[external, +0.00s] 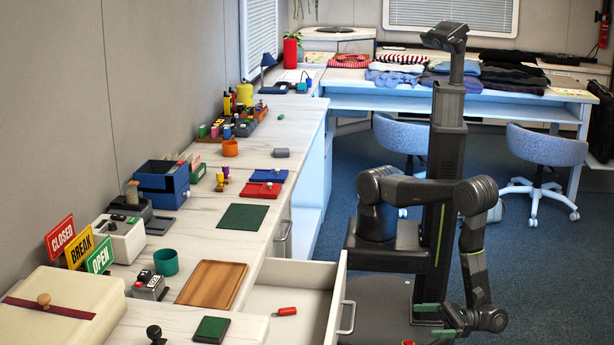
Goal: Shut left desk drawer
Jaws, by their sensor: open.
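A white desk drawer (335,311) stands pulled out from the long counter in the lower middle of the external view. It is the nearer drawer, with a metal bar handle (348,317) on its front. A small red-handled item (285,311) lies inside it. Another drawer handle (285,232) shows farther along the counter front, its drawer seemingly closed. My gripper (435,320) is low, to the right of the drawer front and apart from it. Its two green-tipped fingers point left and stand apart, with nothing seen between them.
The counter (183,238) holds a wooden tray (212,285), a green mat (243,217), a teal cup (166,262) and stamps. Blue chairs (546,147) stand behind my base. A gap of free air lies between the drawer handle and my gripper.

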